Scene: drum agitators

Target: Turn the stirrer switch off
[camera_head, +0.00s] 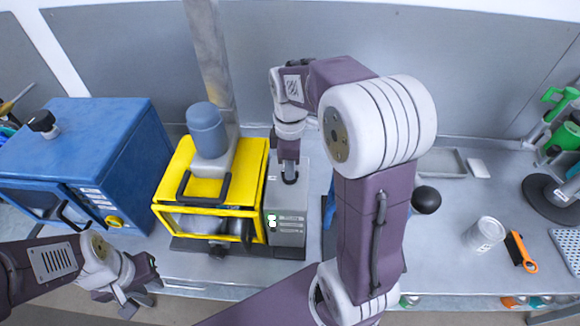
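The stirrer stands at the back of the bench, with a yellow guard frame (205,190), a blue-grey motor (207,130) on top and a grey control box (286,222) on its right side. The box front has small white and green marks and rows of slots. My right gripper (290,177) points down at the top of the control box. Its dark tip seems to be at or just above a dark part there; contact and any switch under it are hidden. My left gripper (136,297) is low at the left by the bench's front edge, fingers apart and empty.
A blue cabinet (125,150) with a yellow knob stands left of the stirrer. My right arm hides the bench's middle.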

